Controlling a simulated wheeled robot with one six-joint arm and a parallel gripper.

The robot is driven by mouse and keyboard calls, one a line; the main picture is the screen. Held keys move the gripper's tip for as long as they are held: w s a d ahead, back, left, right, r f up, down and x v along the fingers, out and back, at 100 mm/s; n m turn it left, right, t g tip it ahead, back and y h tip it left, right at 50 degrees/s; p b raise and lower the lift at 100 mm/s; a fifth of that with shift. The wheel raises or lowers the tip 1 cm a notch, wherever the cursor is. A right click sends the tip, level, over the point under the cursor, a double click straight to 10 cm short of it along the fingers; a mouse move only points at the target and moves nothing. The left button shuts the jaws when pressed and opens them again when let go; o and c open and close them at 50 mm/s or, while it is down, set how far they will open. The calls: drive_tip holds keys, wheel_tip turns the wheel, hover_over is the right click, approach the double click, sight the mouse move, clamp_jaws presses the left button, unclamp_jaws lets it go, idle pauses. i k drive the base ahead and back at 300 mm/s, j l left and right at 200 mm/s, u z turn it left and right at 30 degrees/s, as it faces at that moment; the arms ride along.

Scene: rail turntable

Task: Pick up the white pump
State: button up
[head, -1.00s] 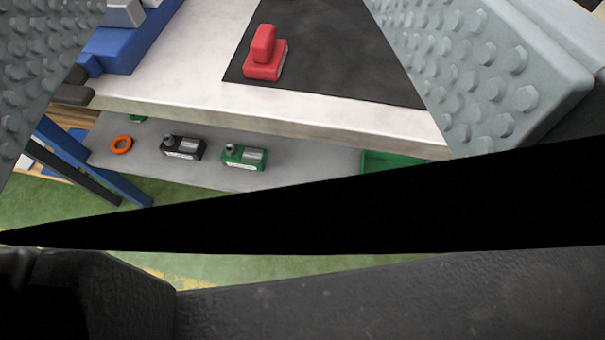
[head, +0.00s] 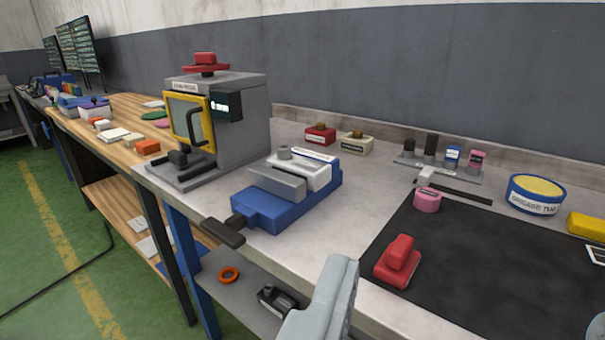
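A white pump (head: 307,172) with a grey round knob and a label sits in the blue vise (head: 262,210) on the bench, in the middle of the head view. The vise's grey jaw hides part of its front. My gripper (head: 468,300) shows as two grey fingers at the bottom edge, one near the middle and a sliver at the far right. They are wide apart with nothing between them. The gripper is to the right of the vise and nearer the camera, apart from the pump.
A grey press-like machine (head: 225,115) with a yellow-framed door stands left of the vise. A red block (head: 398,260) and a pink cylinder (head: 427,200) are on the black mat (head: 480,275). A red unit (head: 320,134) and a cream unit (head: 356,144) stand behind. The vise handle (head: 222,233) juts over the bench edge.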

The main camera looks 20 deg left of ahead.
sight(316, 175)
drive_tip(key=i+j, duration=0.15)
drive_tip(key=j, duration=0.15)
drive_tip(key=i+j, duration=0.1)
drive_tip(key=j, duration=0.2)
drive_tip(key=i+j, duration=0.15)
drive_tip(key=j, duration=0.2)
drive_tip(key=i+j, duration=0.15)
drive_tip(key=j, duration=0.15)
